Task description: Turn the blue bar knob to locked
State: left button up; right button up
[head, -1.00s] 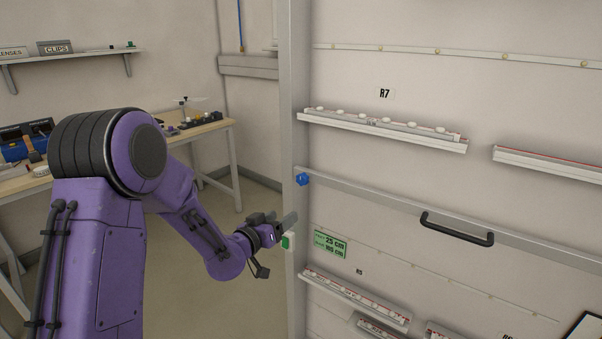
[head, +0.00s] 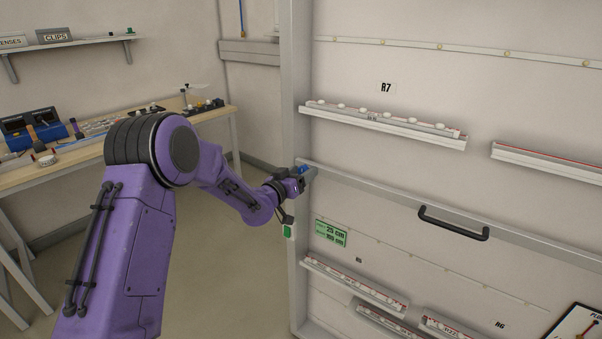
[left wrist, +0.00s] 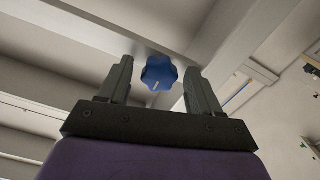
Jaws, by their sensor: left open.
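The blue knob (head: 304,169) sits on the frame's upright post, at the left end of the grey crossbar. In the left wrist view the blue knob (left wrist: 159,72) is a lobed round knob with a pale pointer line on its face. My left gripper (head: 302,175) is open at the knob and partly hides it in the head view. In the left wrist view the fingers of my left gripper (left wrist: 158,84) stand on either side of the knob, with gaps visible. No locked mark is readable. My right gripper is not in view.
A black handle (head: 454,223) is on the crossbar to the right. White ledges (head: 385,125) run across the panel. A cluttered wooden workbench (head: 80,150) stands at the left.

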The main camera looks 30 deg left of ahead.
pick_arm(q)
jog(key=c, duration=1)
jog(key=shift+c, duration=0.2)
jog(key=m+b, duration=1.5)
jog(key=m, duration=0.2)
jog(key=shift+d, duration=0.15)
jog(key=shift+r+m+b, duration=0.1)
jog(key=shift+m+b, duration=0.35)
jog(key=shift+m, duration=0.15)
jog(key=shift+r, duration=0.1)
